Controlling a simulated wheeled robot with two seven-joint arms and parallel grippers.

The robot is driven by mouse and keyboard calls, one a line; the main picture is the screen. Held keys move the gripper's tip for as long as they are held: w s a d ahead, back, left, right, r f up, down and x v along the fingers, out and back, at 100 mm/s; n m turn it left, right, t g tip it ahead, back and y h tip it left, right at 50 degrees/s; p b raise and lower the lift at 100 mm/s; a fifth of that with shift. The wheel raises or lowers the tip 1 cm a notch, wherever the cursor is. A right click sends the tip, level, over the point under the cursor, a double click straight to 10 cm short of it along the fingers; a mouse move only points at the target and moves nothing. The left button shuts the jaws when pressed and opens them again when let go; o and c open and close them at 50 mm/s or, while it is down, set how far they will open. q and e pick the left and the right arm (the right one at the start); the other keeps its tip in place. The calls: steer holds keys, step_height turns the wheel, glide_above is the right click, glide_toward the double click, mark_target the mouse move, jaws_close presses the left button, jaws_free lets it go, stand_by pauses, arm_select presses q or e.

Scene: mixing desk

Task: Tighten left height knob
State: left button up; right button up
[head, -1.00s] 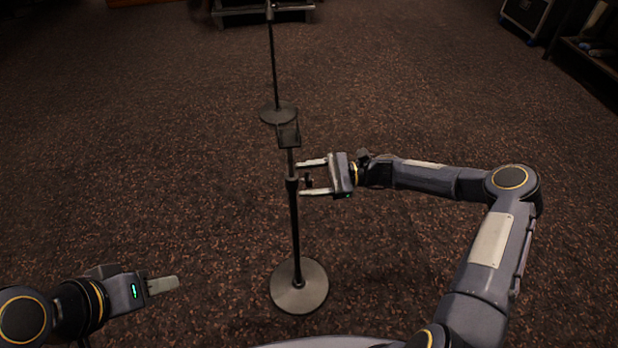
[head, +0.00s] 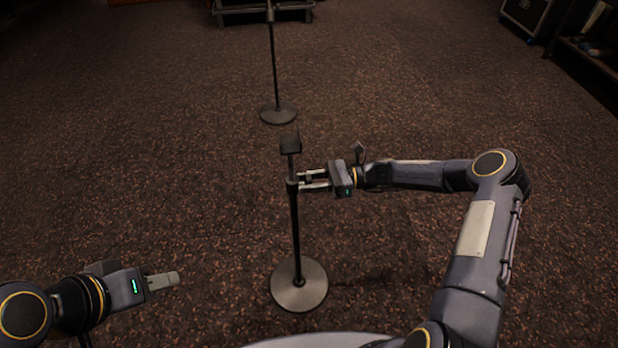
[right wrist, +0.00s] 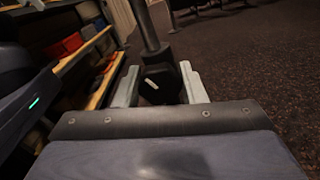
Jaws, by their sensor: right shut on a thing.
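A dark stand (head: 296,230) with a round base stands upright in front of me, with a small dark plate on top and a collar partway up its pole. My right gripper (head: 303,181) reaches in from the right at collar height and is shut on the dark height knob (right wrist: 160,85). In the right wrist view, the knob sits between the two fingers, beside the pole; in the head view, the fingers mostly hide it. My left gripper (head: 170,279) is low at the left, away from the stand. Its fingers overlap in view, so its opening is unclear.
A second stand (head: 278,115) with a round base is farther back. A dark case (head: 527,16) and shelving are at the far right. Shelves with coloured items (right wrist: 72,43) show in the right wrist view. The carpet (head: 180,160) around the near stand is clear.

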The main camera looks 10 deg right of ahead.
steer(key=o, duration=1)
steer(key=d, duration=0.8)
steer(key=shift+b, duration=0.3)
